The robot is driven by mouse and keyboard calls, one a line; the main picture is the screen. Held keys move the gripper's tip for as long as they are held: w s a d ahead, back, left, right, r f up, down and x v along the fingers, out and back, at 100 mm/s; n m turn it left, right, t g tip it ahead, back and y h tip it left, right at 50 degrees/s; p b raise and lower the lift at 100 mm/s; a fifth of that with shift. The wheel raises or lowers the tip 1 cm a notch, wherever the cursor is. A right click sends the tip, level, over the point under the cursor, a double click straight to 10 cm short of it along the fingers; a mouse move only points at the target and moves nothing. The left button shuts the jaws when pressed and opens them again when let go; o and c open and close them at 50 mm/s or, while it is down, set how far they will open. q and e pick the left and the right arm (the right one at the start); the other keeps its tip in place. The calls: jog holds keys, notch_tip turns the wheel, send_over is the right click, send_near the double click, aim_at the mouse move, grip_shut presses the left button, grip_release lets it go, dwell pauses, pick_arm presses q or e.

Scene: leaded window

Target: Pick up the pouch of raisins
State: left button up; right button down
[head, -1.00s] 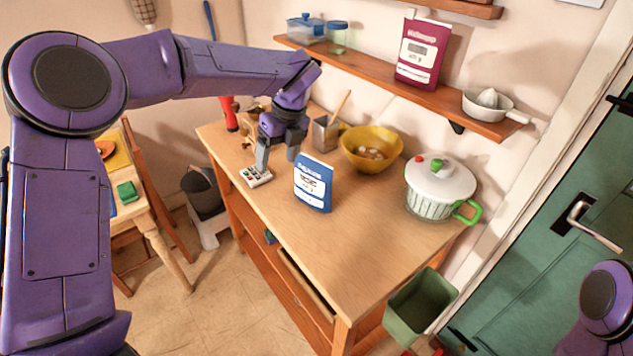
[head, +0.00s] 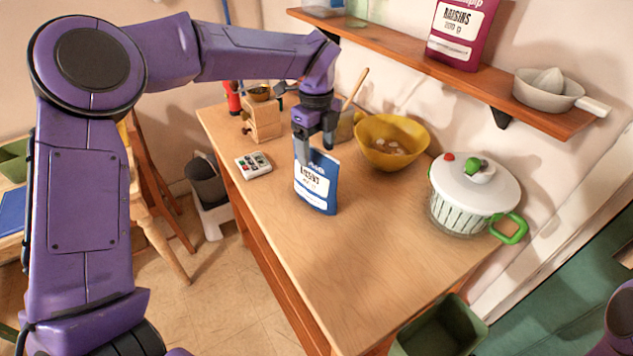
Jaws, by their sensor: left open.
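A blue pouch (head: 316,186) with a white label stands upright on the wooden worktop; its label seems to read raisins, though the print is small. A magenta pouch (head: 462,30), labelled raisins, stands on the wall shelf, its top cut off by the picture edge. My left gripper (head: 316,155) is open and points down at the top edge of the blue pouch, hiding part of it. One finger overlaps the pouch's upper left; I cannot tell whether they touch. My right gripper is out of view.
The worktop (head: 375,255) is clear in front of the blue pouch. A wooden grinder (head: 263,122) stands behind.

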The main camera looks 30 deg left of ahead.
aim_at(315, 164)
pick_arm(q)
jog(key=f, duration=0.1)
jog(key=f+p, duration=0.1)
jog(key=f, duration=0.1)
jog(key=f+p, duration=0.1)
jog(key=shift+s+f, duration=0.4)
jog(key=shift+w+f, duration=0.15)
jog(key=shift+f, duration=0.1)
grip_shut()
jog(key=shift+r, duration=0.1)
jog(key=shift+r, duration=0.2)
notch_tip(315, 164, up, 2)
jog(key=shift+r+b, duration=0.2)
jog(key=shift+b, duration=0.25)
jog(key=s+d+r+b, duration=0.1)
jog(key=s+r+b, duration=0.1)
jog(key=s+r, duration=0.3)
jog(key=s+d+r+b, duration=0.2)
jog(key=s+r, duration=0.3)
jog(key=s, duration=0.3)
jog(key=shift+s+d+b, duration=0.25)
jog(key=shift+s+b, duration=0.05)
jog(key=shift+b, duration=0.1)
